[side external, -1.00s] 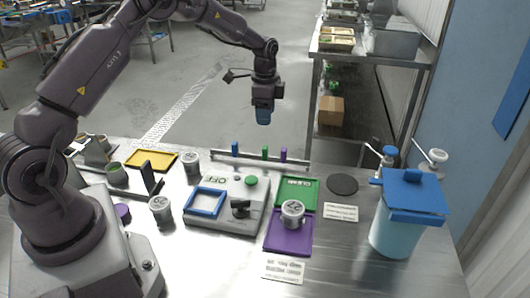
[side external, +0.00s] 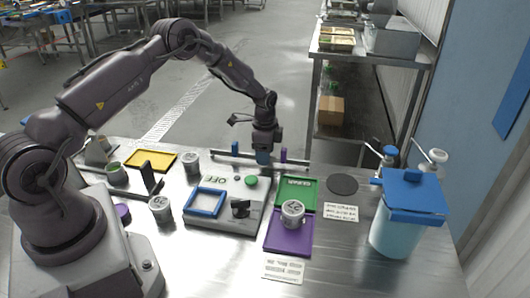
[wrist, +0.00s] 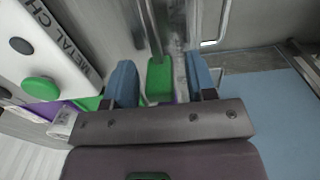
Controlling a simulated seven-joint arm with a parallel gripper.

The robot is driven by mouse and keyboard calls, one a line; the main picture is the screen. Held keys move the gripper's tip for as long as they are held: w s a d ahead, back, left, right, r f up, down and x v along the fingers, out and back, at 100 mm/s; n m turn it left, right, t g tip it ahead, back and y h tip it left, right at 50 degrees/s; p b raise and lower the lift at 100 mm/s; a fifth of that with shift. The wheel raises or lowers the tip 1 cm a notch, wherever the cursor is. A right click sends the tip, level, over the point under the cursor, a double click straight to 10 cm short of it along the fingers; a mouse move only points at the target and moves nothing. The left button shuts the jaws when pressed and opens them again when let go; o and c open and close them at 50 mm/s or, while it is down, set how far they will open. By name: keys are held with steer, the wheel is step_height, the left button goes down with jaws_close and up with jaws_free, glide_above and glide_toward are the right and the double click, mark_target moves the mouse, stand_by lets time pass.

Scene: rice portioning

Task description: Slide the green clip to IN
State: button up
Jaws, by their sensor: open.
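The green clip (wrist: 160,80) shows in the wrist view between the two blue fingers of my gripper (wrist: 161,65). The fingers are apart, with a visible gap on each side of the clip. In the side view my gripper (side external: 263,158) is down at the metal rail (side external: 218,153), and it hides the green clip. A blue clip (side external: 235,148) is on the rail to its left and a purple clip (side external: 284,155) close to its right. I cannot read any IN mark.
In front of the rail stand a grey box (side external: 222,217) with a green button, a green tray (side external: 311,184) and a purple tray (side external: 276,243) with a round canister (side external: 292,213). A black disc (side external: 342,184) and a blue-lidded container (side external: 395,232) are to the right.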

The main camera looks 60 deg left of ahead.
mark_target(250, 154)
steer(key=shift+c, duration=0.2)
jaws_close()
steer(key=shift+s+a, duration=1.45)
steer(key=shift+a, duration=0.05)
steer(key=shift+c, duration=0.9)
jaws_free()
steer(key=shift+o, duration=1.1)
step_height(250, 154, up, 13)
